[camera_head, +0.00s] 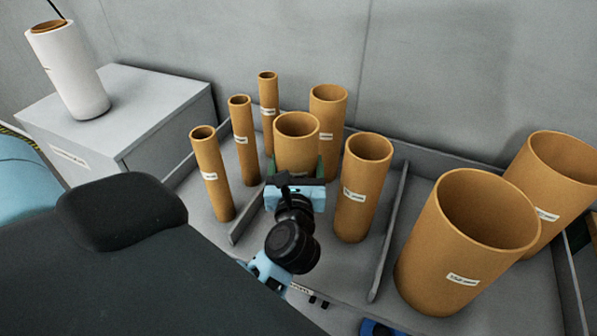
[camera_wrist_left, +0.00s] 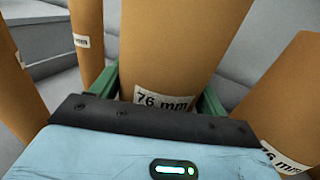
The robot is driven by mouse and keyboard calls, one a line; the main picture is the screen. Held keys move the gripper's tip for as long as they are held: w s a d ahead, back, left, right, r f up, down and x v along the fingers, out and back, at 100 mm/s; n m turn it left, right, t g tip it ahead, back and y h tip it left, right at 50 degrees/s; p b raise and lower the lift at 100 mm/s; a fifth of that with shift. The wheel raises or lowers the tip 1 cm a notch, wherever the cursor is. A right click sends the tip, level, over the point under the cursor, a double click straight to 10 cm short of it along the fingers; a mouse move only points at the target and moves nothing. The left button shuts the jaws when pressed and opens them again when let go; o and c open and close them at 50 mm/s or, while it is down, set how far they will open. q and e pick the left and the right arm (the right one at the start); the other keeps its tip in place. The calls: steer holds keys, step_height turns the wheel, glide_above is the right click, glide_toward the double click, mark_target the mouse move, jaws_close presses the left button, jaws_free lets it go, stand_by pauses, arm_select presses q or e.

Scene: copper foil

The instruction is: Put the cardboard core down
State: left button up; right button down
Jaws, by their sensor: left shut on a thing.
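The cardboard core (camera_head: 297,134) is a brown, hollow tube standing upright in the middle section of the grey tray. In the left wrist view the core (camera_wrist_left: 180,50) carries a label reading 76 mm. My left gripper (camera_head: 296,172) is shut on this core, with a green finger on each side of it; the fingers also show in the left wrist view (camera_wrist_left: 160,95). The core's lower end is hidden behind my gripper, so I cannot tell whether it touches the tray floor. My right gripper is not in view.
The grey tray (camera_head: 336,292) has low dividers (camera_head: 388,232). Thin cores (camera_head: 212,175) stand left, medium cores (camera_head: 362,190) beside and behind mine, and wide cores (camera_head: 455,250) right. A grey box (camera_head: 150,125) at left bears a white roll (camera_head: 70,75). Neighbouring cores are close.

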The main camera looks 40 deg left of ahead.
arm_select(q)
steer(key=shift+f, duration=0.95)
steer(key=shift+f, duration=0.15)
steer(key=o, duration=1.1)
